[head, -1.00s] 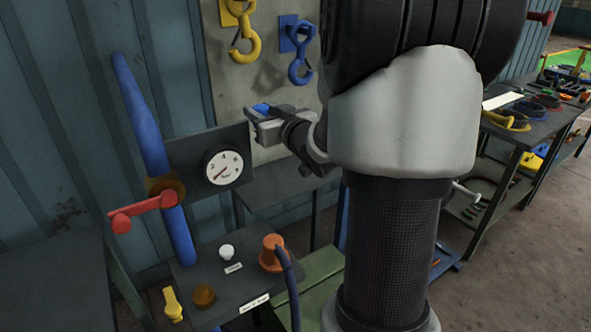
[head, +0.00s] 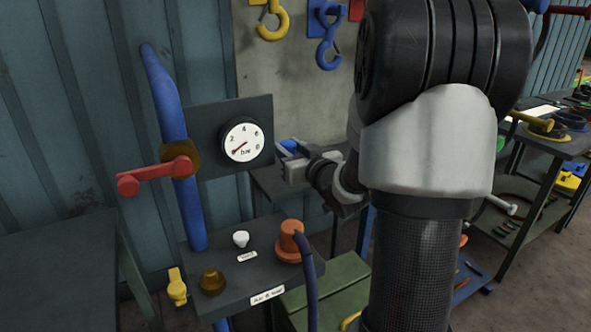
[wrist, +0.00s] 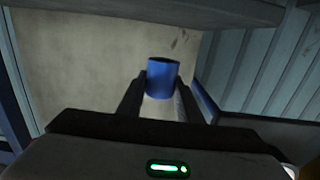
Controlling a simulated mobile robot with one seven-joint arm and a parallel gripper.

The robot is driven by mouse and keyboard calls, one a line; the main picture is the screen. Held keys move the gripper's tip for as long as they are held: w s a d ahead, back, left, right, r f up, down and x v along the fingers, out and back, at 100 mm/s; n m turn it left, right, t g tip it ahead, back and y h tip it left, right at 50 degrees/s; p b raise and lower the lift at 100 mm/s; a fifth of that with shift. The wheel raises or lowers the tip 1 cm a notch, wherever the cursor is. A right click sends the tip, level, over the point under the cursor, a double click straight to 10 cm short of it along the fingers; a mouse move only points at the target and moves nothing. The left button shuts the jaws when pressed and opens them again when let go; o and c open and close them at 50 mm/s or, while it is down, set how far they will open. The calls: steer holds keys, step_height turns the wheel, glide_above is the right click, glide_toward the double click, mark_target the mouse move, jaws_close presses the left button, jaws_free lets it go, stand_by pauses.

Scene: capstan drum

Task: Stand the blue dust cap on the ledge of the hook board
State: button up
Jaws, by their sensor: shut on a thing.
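The blue dust cap (wrist: 163,77) is a short blue cylinder held between the two fingers of my gripper (wrist: 162,98) in the wrist view. A dark opening shows at its top end. In the head view my gripper (head: 287,158) is just right of the gauge plate, with a bit of the blue cap (head: 290,145) showing at it. The grey hook board (head: 305,80) stands behind, with a yellow hook (head: 272,20) and a blue hook (head: 328,40) on it. My arm hides its right side. I cannot make out the ledge clearly in either view.
A pressure gauge (head: 242,140) on a dark plate stands left of my gripper, beside a blue pipe (head: 170,110) with a red lever (head: 155,177). Below is a panel with an orange plug (head: 289,240) and hose. A workbench (head: 555,140) with tools stands at the right.

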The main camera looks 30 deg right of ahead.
steer(key=shift+f+b, duration=0.55)
steer(key=shift+f, duration=1.8)
steer(key=shift+f, duration=0.15)
steer(key=o, duration=1.1)
steer(key=shift+c, duration=0.2)
